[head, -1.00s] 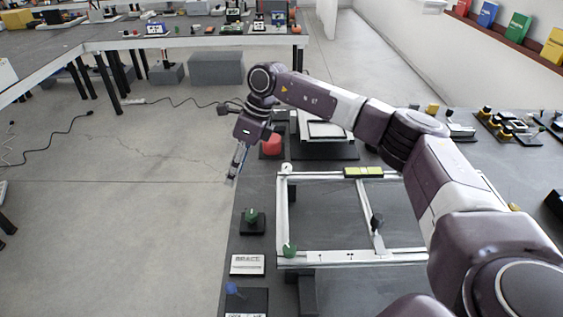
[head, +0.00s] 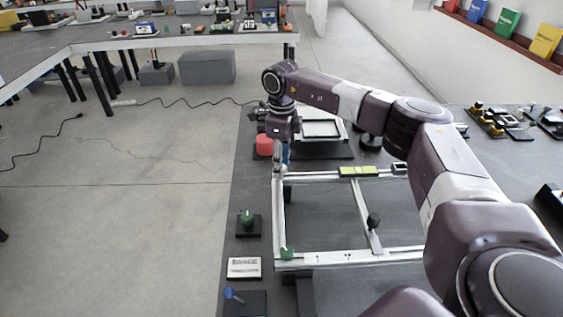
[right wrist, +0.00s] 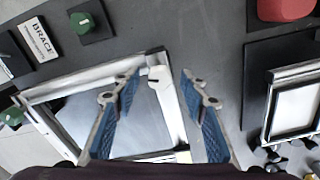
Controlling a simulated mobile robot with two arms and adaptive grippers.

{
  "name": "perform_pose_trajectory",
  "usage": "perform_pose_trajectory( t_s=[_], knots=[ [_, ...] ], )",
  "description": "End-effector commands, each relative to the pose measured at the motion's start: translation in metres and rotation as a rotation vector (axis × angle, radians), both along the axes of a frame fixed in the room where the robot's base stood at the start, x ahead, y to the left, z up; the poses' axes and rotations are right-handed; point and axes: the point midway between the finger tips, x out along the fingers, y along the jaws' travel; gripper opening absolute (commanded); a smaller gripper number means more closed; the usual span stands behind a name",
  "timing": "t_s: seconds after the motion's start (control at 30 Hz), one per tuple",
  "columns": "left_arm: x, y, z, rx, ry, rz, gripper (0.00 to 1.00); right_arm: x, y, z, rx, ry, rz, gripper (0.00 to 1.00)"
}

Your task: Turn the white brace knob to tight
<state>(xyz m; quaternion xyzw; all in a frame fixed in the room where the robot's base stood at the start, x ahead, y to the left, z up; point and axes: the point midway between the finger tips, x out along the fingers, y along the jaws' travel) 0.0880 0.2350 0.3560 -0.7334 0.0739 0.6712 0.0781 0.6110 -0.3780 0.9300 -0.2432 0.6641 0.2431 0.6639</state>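The white brace knob (right wrist: 158,77) sits on the corner of a light metal frame (right wrist: 178,115) in the right wrist view. In the head view my right gripper (head: 282,158) is over the frame's far left corner and hides the knob. In the right wrist view its two blue-padded fingers (right wrist: 160,88) are spread apart, with the knob between their tips in the picture. I cannot tell whether they touch it or how far above it they are. My left gripper is not in view.
A green knob (head: 286,253) sits on the frame's near left corner. Another green knob (head: 247,216) stands on a black block, near a label plate (head: 244,267) and a blue knob (head: 232,294). A red object (head: 264,145) is close beside my right gripper.

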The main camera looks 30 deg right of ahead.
Motion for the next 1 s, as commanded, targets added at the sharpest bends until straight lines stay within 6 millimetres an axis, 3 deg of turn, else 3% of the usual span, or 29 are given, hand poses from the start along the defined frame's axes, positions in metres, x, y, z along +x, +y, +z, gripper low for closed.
perform_pose_trajectory(
  t_s=[0.23,0.6,1.0],
  knots=[
    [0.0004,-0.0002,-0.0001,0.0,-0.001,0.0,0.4,-0.0001,0.0002,-0.0013,0.0,0.0,0.0,0.39],
    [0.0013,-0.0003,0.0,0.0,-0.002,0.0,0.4,0.0,0.0003,-0.0009,0.0,0.0,0.0,0.0],
    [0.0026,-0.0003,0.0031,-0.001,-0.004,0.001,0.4,0.0001,0.0003,-0.0003,0.0,0.0,-0.083,0.0]
  ],
)
